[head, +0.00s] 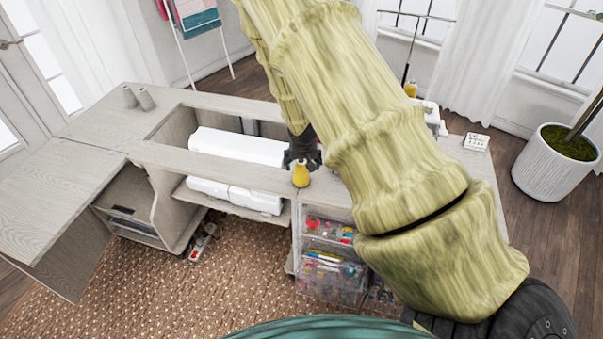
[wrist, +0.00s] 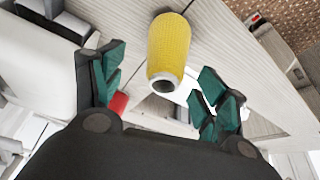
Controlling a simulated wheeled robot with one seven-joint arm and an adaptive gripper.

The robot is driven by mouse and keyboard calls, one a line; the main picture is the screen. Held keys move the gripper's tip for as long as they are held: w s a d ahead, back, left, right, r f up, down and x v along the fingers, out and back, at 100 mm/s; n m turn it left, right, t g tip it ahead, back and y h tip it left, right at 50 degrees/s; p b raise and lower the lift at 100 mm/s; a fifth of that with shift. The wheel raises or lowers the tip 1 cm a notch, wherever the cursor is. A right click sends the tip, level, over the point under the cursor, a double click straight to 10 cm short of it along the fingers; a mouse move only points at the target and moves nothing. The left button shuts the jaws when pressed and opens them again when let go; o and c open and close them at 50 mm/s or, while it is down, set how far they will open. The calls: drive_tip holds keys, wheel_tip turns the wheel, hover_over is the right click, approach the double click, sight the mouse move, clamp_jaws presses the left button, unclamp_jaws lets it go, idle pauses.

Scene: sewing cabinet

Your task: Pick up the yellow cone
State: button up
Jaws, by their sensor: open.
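The yellow cone (head: 301,174) stands on the front strip of the cabinet top in the head view, beside my gripper (head: 303,158). In the wrist view the yellow cone (wrist: 168,48) is just ahead of my gripper (wrist: 160,92), between the lines of its two green-padded fingers. The fingers are spread apart with nothing held between them. A gap shows between each finger and the cone. My arm hides part of the cabinet top in the head view.
Two grey cones (head: 138,98) stand at the cabinet's back left. A white sewing machine (head: 236,147) lies in the open well beside my gripper. Another yellow cone (head: 411,89) is farther back, right of my arm. A potted plant (head: 553,165) stands at the right.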

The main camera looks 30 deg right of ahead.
drive_tip(key=shift+a+p+x, duration=0.2)
drive_tip(key=shift+p+x, duration=0.35)
drive_tip(key=shift+x, duration=0.5)
drive_tip(key=shift+p+x, duration=0.3)
drive_tip(key=shift+x, duration=0.95)
drive_tip(key=c, duration=1.1)
